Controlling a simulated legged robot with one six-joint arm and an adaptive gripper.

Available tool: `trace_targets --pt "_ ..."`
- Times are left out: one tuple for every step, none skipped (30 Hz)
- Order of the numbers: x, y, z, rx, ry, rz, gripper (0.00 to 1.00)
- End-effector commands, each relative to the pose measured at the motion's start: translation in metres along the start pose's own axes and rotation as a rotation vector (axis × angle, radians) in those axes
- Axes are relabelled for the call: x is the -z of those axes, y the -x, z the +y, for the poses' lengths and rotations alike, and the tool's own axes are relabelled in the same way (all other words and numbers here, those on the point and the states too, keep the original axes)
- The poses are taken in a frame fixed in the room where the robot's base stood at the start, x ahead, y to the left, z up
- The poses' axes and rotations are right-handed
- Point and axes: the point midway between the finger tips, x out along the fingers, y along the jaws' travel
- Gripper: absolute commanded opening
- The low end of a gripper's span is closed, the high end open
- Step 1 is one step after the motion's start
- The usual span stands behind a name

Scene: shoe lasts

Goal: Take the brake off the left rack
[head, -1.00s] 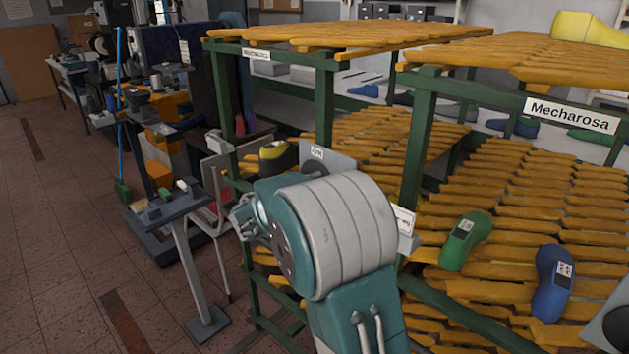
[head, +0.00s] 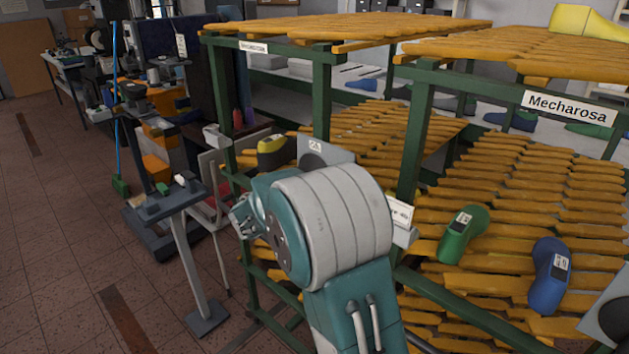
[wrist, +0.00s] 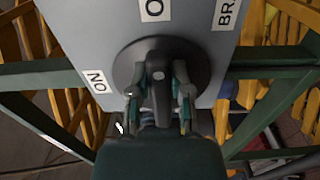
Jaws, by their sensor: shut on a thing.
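The grip stands upright in the picture, below the "O" label. My gripper (wrist: 158,88) is shut on this grip, one finger on each side. In the head view my arm hides most of the gripper.
A second rack, labelled "Mecharosa" (head: 570,108), stands close on the right. A small stand (head: 185,200) is left of my arm. Open tiled floor (head: 60,230) lies further left.

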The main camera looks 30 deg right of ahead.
Motion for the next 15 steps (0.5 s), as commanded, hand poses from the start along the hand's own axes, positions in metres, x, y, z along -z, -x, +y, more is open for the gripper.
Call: trace_targets --pt "-0.0007 0.0006 -0.0056 0.01 0.006 0.0 0.0" --pt "-0.0007 0.0006 -0.0057 0.01 0.006 0.0 0.0" --pt "-0.0008 0.0006 -0.0058 0.01 0.006 -0.001 0.0" --pt "-0.0008 0.0006 -0.0059 0.011 0.006 -0.001 0.0" --pt "-0.0009 0.0006 -0.006 0.011 0.006 -0.001 0.0" --pt "-0.0009 0.0006 -0.0061 0.011 0.007 -0.001 0.0" --pt "-0.0009 0.0006 -0.0062 0.011 0.007 -0.001 0.0" --pt "-0.001 0.0006 -0.0063 0.011 0.007 -0.001 0.0" --pt "-0.001 0.0006 -0.0064 0.012 0.007 -0.001 0.31" --pt "-0.0011 0.0006 -0.0065 0.012 0.007 -0.001 0.44" --pt "-0.001 0.0006 -0.0063 0.011 0.007 -0.001 0.57" --pt "-0.0009 0.0005 -0.0058 0.01 0.007 -0.001 0.61" --pt "-0.0009 0.0005 -0.0054 0.01 0.006 -0.001 0.61" --pt "-0.0008 0.0005 -0.0049 0.009 0.006 -0.001 0.61" --pt "-0.0008 0.0004 -0.0044 0.008 0.005 -0.001 0.61"
